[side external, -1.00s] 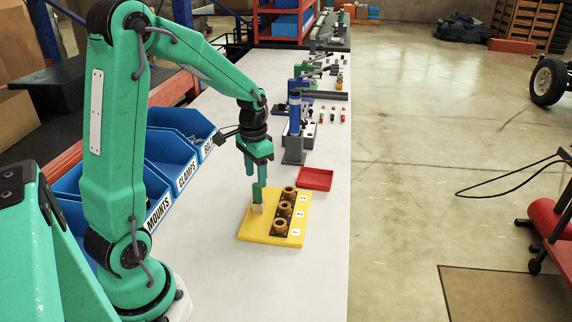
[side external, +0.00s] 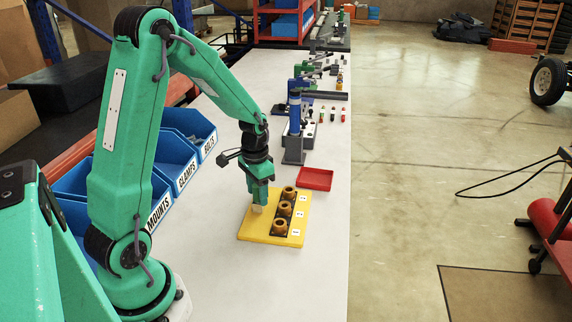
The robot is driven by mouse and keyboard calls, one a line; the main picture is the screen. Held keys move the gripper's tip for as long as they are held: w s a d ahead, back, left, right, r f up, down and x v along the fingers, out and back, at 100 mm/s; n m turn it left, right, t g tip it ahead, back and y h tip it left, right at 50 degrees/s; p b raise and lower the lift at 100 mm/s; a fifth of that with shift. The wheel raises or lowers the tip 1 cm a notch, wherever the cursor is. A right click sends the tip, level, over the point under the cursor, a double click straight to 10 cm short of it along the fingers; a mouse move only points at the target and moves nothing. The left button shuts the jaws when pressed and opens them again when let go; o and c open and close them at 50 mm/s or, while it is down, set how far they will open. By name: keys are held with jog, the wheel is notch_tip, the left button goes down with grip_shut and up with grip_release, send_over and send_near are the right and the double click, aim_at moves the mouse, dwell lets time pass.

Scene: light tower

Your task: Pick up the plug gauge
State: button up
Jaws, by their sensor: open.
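My gripper (side external: 259,195) is open and points down over the left part of the yellow plate (side external: 262,237). Its fingers are around or right beside the upright green plug gauge, which they now mostly hide. I cannot tell whether a finger touches it. A small pale block (side external: 258,209) shows just below the fingertips, where the gauge stands.
A red tray (side external: 316,179) lies behind to the right. A blue-topped fixture (side external: 294,130) stands farther back. Blue bins (side external: 176,165) line the left side. The bench's front is clear.

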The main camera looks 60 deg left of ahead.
dwell(0.4)
grip_shut()
jog(key=shift+r, duration=0.1)
jog(key=shift+r, duration=0.75)
notch_tip(320, 180, up, 2)
jog(key=shift+r, duration=0.1)
jog(key=s+d+r, duration=0.1)
jog(key=d+r, duration=0.6)
jog(key=d, duration=0.4)
jog(key=shift+s+d, duration=0.3)
